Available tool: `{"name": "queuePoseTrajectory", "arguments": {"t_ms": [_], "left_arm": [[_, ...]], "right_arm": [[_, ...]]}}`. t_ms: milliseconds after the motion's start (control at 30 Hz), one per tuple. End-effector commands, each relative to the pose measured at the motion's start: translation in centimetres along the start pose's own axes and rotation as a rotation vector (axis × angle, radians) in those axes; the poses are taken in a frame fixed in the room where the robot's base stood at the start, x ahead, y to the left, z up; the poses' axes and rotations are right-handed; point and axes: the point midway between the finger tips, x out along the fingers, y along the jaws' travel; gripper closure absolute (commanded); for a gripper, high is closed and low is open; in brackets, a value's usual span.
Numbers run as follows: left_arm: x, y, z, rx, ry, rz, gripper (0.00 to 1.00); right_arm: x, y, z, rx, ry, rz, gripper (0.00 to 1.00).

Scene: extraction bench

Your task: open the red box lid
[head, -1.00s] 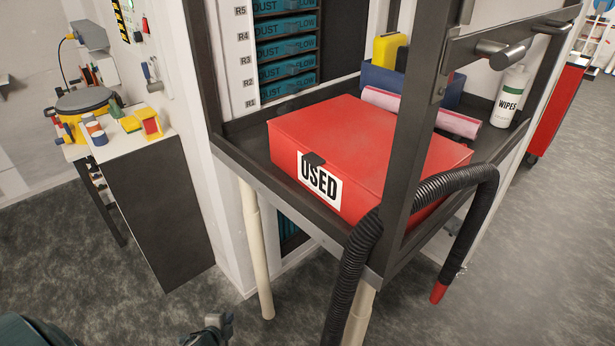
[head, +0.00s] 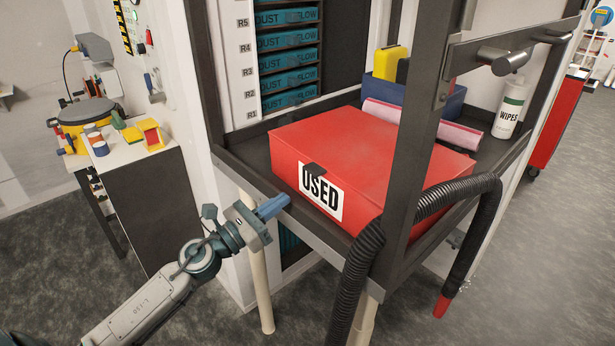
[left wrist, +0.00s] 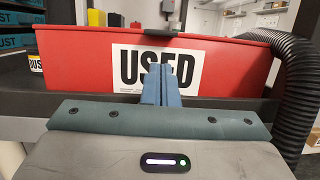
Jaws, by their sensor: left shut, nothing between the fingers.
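The red box (head: 368,150) sits shut on the dark bench tray, with a white "USED" label on its front. A small black latch tab (head: 315,169) shows at the top front edge of its lid. In the left wrist view the box front (left wrist: 92,70) and the black tab (left wrist: 171,31) are straight ahead. My left gripper (head: 276,206) is shut and empty, a little in front of the tray's front edge, left of and below the label. In the left wrist view its fingers (left wrist: 162,82) overlap the label's lower part. My right gripper is out of view.
A black corrugated hose (head: 357,265) and a dark upright post (head: 418,130) stand before the box's right side. Behind the box are a pink roll (head: 425,125), a blue bin (head: 455,100) and a wipes bottle (head: 510,106). Floor space lies open left of the bench.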

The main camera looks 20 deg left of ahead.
Motion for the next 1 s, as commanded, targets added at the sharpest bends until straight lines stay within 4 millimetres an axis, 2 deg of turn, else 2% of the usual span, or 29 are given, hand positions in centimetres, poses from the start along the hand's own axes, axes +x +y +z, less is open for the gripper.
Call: {"name": "queuePoseTrajectory", "arguments": {"t_ms": [33,300,600,1000], "left_arm": [[0.8,0.0,0.7,-0.005,-0.003,0.003,1.0],[4.3,-0.1,0.6,-0.008,-0.001,0.003,1.0],[7.9,0.0,0.2,-0.008,0.001,0.001,1.0],[8.6,-0.1,-0.1,-0.005,0.003,0.0,1.0]], "right_arm": [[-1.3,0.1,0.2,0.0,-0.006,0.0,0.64],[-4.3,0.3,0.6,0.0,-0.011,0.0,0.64],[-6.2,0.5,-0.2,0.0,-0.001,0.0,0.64],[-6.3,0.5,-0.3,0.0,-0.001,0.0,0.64]]}}
